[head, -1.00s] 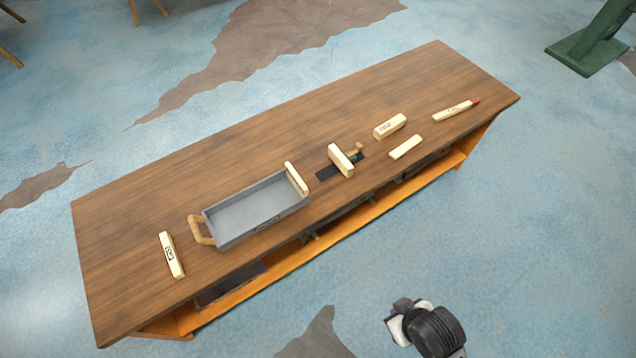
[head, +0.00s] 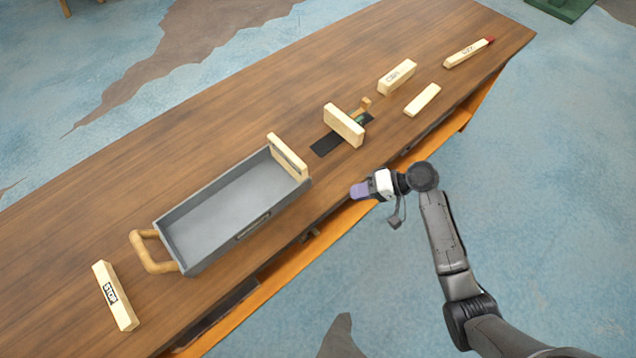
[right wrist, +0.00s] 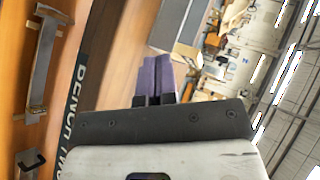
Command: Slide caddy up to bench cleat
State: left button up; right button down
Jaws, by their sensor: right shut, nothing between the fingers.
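The caddy (head: 232,211) is a grey open tray lying empty on the wooden bench (head: 180,170). It has a wooden loop handle (head: 150,252) at its left end and a pale wooden board (head: 288,157) at its right end. A pale block (head: 344,124) stands on a dark strip to the right, with a gap between it and the caddy. A block marked STOP (head: 115,296) lies beyond the handle. I cannot tell for sure which block is the cleat. My right gripper (head: 358,190) is shut and empty by the bench's front edge, right of the caddy and apart from it. Its purple fingers (right wrist: 155,80) are together in the right wrist view. My left gripper is out of view.
A thick block (head: 397,76), a thin block (head: 422,99) and a red-tipped block (head: 467,53) lie towards the bench's right end. A small wooden peg (head: 366,103) stands behind the block on the strip. The back of the bench top is clear. A metal handle (right wrist: 42,60) is on the bench front.

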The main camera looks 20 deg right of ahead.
jog(key=w+d+t+y+b, duration=0.1)
jog(key=w+b, duration=0.2)
jog(key=w+d+m+y+b, duration=0.1)
jog(key=w+d+y+b, duration=0.1)
jog(key=b, duration=0.1)
jog(key=w+d+f+m+t+y+b, duration=0.1)
jog(key=w+d+b, duration=0.1)
jog(key=w+b, duration=0.1)
jog(key=shift+w+d+t+y+b, duration=0.2)
jog(key=shift+w+t+y+b, duration=0.1)
jog(key=shift+w, duration=0.05)
jog(key=shift+w+r+b, duration=0.15)
jog(key=shift+w+b, duration=0.15)
jog(key=shift+w, duration=0.05)
jog(key=b, duration=0.2)
send_near(305, 165)
jog(key=w+a+f, duration=0.1)
jog(key=w+a, duration=0.1)
jog(key=w, duration=0.3)
jog(key=a, duration=0.1)
jog(key=s+a, duration=0.1)
jog(key=a, duration=0.1)
jog(key=shift+s+f+m, duration=0.15)
jog(key=shift+s+m, duration=0.05)
jog(key=shift+m, duration=0.1)
jog(key=shift+s+a, duration=0.15)
jog(key=shift+a, duration=0.2)
